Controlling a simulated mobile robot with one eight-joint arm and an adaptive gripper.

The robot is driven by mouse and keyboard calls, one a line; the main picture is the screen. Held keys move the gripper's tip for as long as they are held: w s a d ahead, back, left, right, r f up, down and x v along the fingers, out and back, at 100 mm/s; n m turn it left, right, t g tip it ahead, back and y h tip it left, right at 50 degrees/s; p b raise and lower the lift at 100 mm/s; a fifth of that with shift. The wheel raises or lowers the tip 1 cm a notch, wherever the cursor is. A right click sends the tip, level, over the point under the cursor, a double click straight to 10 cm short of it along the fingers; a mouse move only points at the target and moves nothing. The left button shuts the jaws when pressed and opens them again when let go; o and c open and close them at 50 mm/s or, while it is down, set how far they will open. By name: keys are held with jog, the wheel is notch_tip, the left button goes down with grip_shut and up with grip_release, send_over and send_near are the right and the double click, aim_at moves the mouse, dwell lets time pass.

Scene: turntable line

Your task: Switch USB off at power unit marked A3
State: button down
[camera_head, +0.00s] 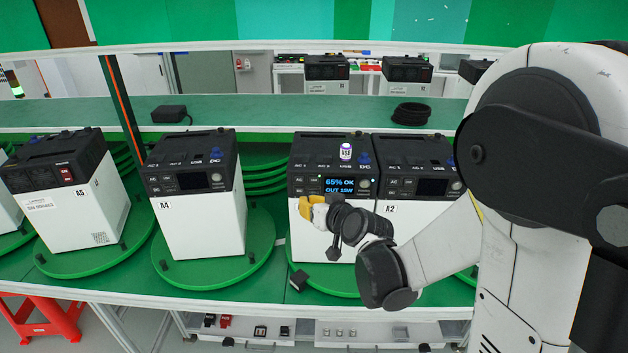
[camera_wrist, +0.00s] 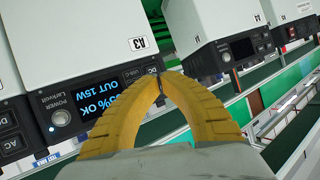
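The power unit A3 (camera_head: 307,239) is the white box with a black top in the middle of the head view. Its lit display (camera_head: 339,185) reads 65% OK and an OUT wattage. In the wrist view its A3 label (camera_wrist: 137,43) and lit display (camera_wrist: 104,108) show at a slant. Small USB-C and DC lettering (camera_wrist: 140,76) lies on the panel beside the display. My gripper (camera_head: 308,205) is in front of this unit, below the display. Its yellow fingers (camera_wrist: 160,78) meet at the tips, near that lettering. I cannot tell whether they touch the panel.
Unit A2 (camera_head: 402,220) stands close on the right, with A4 (camera_head: 203,225) and A5 (camera_head: 90,210) to the left on green turntables. A black cable coil (camera_head: 410,113) lies on the shelf behind.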

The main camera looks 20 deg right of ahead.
aim_at(306, 184)
jog(key=shift+w+d, duration=0.3)
jog(key=shift+w, duration=0.65)
jog(key=shift+w+d, duration=0.3)
jog(key=shift+w, duration=0.6)
jog(key=shift+w+d, duration=0.3)
jog(key=shift+w, duration=0.65)
jog(key=shift+w, duration=0.1)
jog(key=shift+w+d, duration=0.15)
jog(key=shift+w, duration=0.15)
jog(key=shift+w+d+b, duration=0.1)
jog(key=shift+w+b, duration=0.2)
jog(key=shift+s, duration=0.1)
jog(key=shift+s+a, duration=0.25)
jog(key=shift+s, duration=0.4)
jog(key=shift+s+a+b, duration=0.1)
jog(key=shift+s+a, duration=0.15)
jog(key=shift+s, duration=0.55)
jog(key=shift+s+a+b, duration=0.15)
jog(key=shift+s+a, duration=0.1)
jog(key=shift+s, duration=0.5)
jog(key=shift+s+a+b, duration=0.1)
jog(key=shift+s+a, duration=0.15)
jog(key=shift+s, duration=0.55)
